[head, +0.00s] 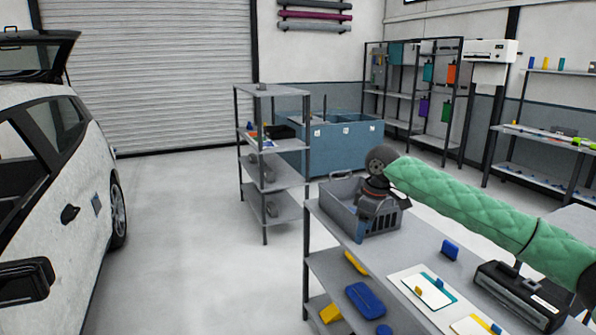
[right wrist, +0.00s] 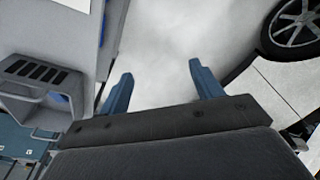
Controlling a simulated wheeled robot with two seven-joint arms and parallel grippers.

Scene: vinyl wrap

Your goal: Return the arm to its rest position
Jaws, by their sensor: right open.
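My right arm (head: 480,213), in a green quilted sleeve, reaches in from the right over the shelf unit. Its dark gripper (head: 361,230) points down in front of the grey crate (head: 340,208) in the head view, and hides part of it. In the right wrist view the two blue fingers (right wrist: 160,80) stand wide apart with nothing between them, and pale floor shows beyond. The slotted crate (right wrist: 38,85) is to the left of the fingers there. My left arm and gripper do not show.
The shelf top (head: 430,262) also bears a blue block (head: 449,250), cards and a black device (head: 517,297). A white car (head: 70,190) stands at the left, a narrow grey shelf unit (head: 271,89) in the middle. Open floor (head: 190,230) lies between car and shelves.

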